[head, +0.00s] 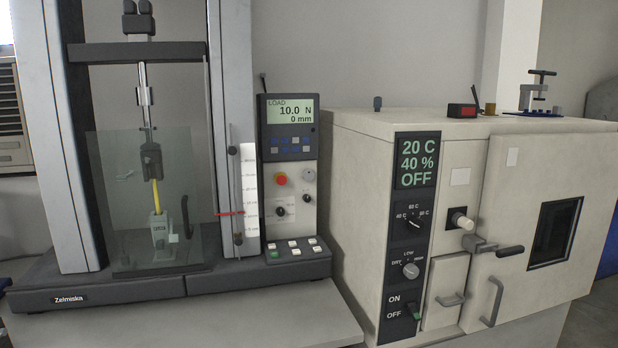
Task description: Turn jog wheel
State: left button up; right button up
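The control panel (289,150) of the testing machine stands upright right of its frame. Its display (290,109) reads LOAD 10.0 N and 0 mm. Below the display and blue keys is a red mushroom button (280,179) with a small grey round part (309,175) to its right. Lower are a black knob (281,211) and a smaller dark knob (307,198). I cannot tell which of these is the jog wheel. A yellow cable sample (156,196) stands between the upper and lower clamps behind a clear shield. Neither of my grippers is in view.
A cream chamber (345,180) stands close on the right, its display (417,162) reading 20 C, 40 %, OFF. Its door handles (491,302) stick out. A scale (249,195) with a red pointer stands left of the panel. Several buttons (293,246) sit on the base below.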

aim_at(308, 175)
jog(key=i+j+u, duration=0.3)
jog(key=i+j, duration=0.4)
jog(key=i+j+u, duration=0.25)
jog(key=i+j, duration=0.35)
jog(key=i, duration=0.15)
